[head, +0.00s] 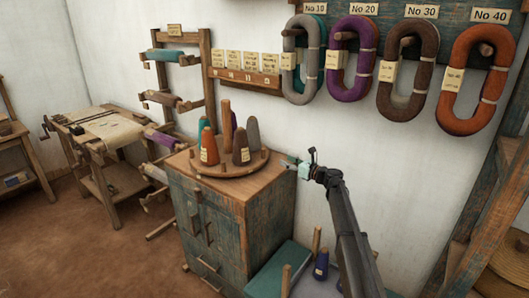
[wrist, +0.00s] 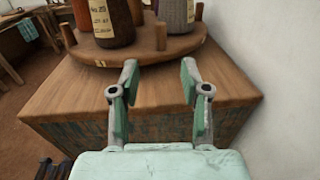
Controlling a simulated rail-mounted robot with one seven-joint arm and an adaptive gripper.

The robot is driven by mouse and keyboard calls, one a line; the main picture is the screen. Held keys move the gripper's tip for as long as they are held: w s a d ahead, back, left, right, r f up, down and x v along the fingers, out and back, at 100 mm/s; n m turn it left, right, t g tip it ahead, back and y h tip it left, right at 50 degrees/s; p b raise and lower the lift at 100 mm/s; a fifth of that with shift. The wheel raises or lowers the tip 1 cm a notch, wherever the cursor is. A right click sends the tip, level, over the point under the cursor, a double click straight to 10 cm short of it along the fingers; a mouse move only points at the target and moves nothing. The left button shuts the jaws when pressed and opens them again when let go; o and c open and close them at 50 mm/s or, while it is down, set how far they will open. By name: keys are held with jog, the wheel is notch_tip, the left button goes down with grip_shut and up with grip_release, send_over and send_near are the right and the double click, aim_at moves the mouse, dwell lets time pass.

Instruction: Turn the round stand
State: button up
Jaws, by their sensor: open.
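The round stand (head: 228,165) is a wooden disc with short pegs around its rim, on top of a worn wooden cabinet (head: 262,190). It holds several yarn cones, among them an orange one (head: 208,147), a brown one (head: 241,149) and a grey one (head: 253,136). A tall wooden post rises among them. My gripper (head: 289,163) is to the right of the stand, apart from it in the head view. In the wrist view my gripper (wrist: 157,82) is open and empty, with the stand's near rim (wrist: 150,52) just beyond the fingertips. The cones' tops are cut off there.
Yarn hanks hang on the wall board, including an orange one (head: 479,80). A rack with rolled cloth (head: 172,57) stands behind left of the cabinet. A teal box (head: 280,268) and small cones are low at the front right. The cabinet top before the stand is clear.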

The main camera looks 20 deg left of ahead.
aim_at(263, 157)
jog(key=p+x, duration=0.3)
jog(key=x, duration=1.1)
jog(key=shift+w+a, duration=0.15)
jog(key=shift+a, duration=0.1)
grip_shut()
